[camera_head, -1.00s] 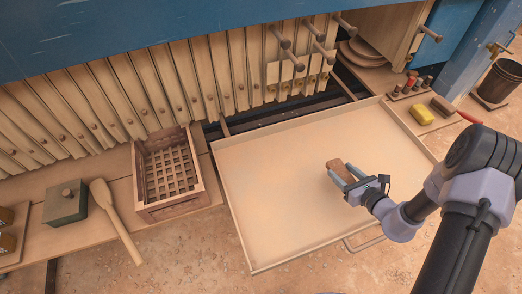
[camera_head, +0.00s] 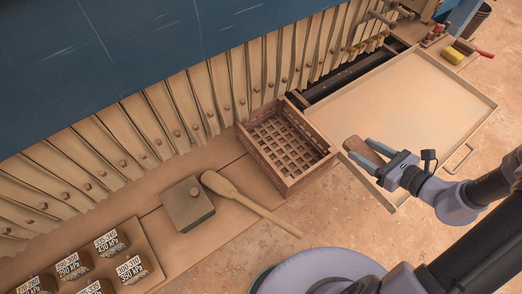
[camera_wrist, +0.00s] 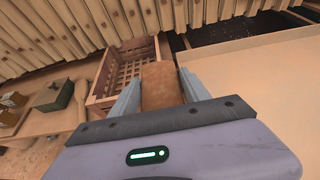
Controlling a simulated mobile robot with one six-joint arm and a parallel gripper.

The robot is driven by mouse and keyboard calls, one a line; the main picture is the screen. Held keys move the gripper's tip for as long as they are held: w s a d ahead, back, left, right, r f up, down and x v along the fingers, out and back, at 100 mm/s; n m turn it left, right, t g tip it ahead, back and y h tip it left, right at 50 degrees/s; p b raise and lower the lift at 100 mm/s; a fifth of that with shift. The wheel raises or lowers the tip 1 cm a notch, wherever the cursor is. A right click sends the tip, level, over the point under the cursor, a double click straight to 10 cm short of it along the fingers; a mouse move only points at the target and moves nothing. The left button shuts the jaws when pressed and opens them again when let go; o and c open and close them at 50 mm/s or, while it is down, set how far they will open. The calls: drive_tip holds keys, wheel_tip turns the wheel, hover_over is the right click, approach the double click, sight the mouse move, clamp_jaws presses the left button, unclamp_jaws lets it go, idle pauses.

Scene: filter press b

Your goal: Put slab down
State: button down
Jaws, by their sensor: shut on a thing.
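My gripper (camera_head: 366,156) is shut on a brown slab (camera_head: 361,149), which sticks out between the two grey fingers. In the wrist view the slab (camera_wrist: 160,86) shows as a tan-brown block between the fingers (camera_wrist: 158,92). In the head view the gripper and slab are over the near left edge of the wide shallow tray (camera_head: 432,100), just right of the wooden crate. I cannot tell how high the slab is held. The crate (camera_head: 318,172) has a grid floor and looks empty.
Left of the crate, a wooden paddle (camera_head: 245,203) and a lidded grey-green box (camera_head: 187,205) lie on the bench. Several labelled dark blocks (camera_head: 111,243) stand on a board at the lower left. The row of filter plates (camera_head: 195,95) stands behind. A yellow block (camera_head: 453,55) lies beyond the tray.

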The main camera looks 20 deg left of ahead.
drive_tip(key=shift+s, duration=0.1)
drive_tip(key=shift+a, duration=0.1)
drive_tip(key=w+a+f+b, duration=0.1)
drive_tip(key=w+a+b, duration=0.15)
drive_tip(key=a, duration=0.45)
drive_tip(key=w+a+f+b, duration=0.1)
drive_tip(key=w+a, duration=0.3)
drive_tip(key=a, duration=0.3)
drive_tip(key=shift+s+a+f+b, duration=0.1)
drive_tip(key=shift+f+b, duration=0.6)
drive_tip(key=shift+f, duration=0.4)
drive_tip(key=shift+s+a+f+b, duration=0.1)
drive_tip(key=shift+f+b, duration=0.55)
drive_tip(key=shift+f, duration=0.45)
drive_tip(key=c, duration=0.5)
unclamp_jaws()
drive_tip(key=shift+r, duration=0.1)
